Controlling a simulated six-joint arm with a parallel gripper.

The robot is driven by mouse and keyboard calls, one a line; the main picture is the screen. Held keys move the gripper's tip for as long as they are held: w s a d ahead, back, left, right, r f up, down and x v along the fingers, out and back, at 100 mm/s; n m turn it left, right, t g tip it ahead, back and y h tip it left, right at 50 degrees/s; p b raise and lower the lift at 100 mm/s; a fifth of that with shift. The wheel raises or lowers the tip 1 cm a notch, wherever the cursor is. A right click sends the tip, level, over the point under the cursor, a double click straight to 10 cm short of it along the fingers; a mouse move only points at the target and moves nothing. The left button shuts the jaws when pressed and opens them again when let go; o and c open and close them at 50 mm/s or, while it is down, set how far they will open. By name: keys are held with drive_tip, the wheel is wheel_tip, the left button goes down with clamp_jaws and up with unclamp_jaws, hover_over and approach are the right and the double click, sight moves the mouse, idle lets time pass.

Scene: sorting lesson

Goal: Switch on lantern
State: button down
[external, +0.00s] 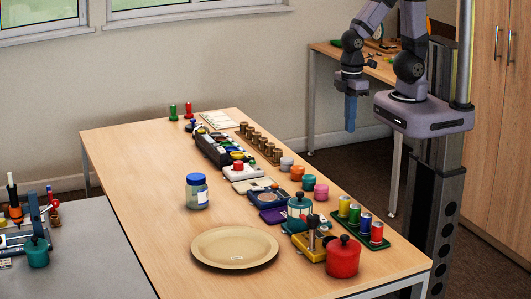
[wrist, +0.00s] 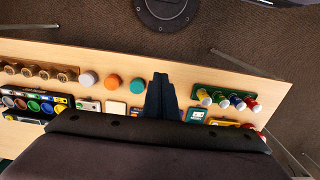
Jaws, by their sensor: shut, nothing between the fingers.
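The lantern (external: 299,208) looks like the teal object with a pale middle. It stands upright on the wooden table among other items near its right side. A teal part (wrist: 197,115) just right of my fingers in the wrist view seems to be the same lantern, partly hidden by my wrist. I cannot make out its switch or whether it is lit. My gripper (external: 350,126) points down with blue fingers, shut and empty. It is high up beyond the table's right edge, apart from the lantern. In the wrist view the fingers (wrist: 161,97) cover the pink jar's place.
A tray of coloured cans (external: 382,244), a red pot (external: 342,257) and a yellow device (external: 310,252) crowd the lantern. Small jars (wrist: 112,82) and a purple item (external: 272,215) are close too. A tan plate (external: 234,231) and a blue-lidded jar (external: 197,192) stand left.

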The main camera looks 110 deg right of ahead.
drive_tip(key=s+a+f+n+g+b, duration=0.2)
drive_tip(key=a+f+n+b, duration=0.1)
drive_tip(key=a+f, duration=0.35)
drive_tip(key=w+a+f+n+t+h+b, duration=0.15)
drive_tip(key=w+a+f+n, duration=0.25)
drive_tip(key=w+a, duration=0.5)
drive_tip(key=w+a+r+n, duration=0.1)
drive_tip(key=w+r+n, duration=0.3)
drive_tip(key=n, duration=1)
drive_tip(key=w+a+r+n, duration=0.2)
drive_tip(key=w+r+n, duration=0.2)
drive_tip(key=n, duration=1)
drive_tip(key=w, duration=0.3)
drive_tip(key=shift+w+n+b, duration=0.2)
drive_tip(key=shift+n+b, duration=0.1)
drive_tip(key=shift+n, duration=0.1)
drive_tip(key=shift+t, duration=0.25)
drive_tip(key=shift+f, duration=0.15)
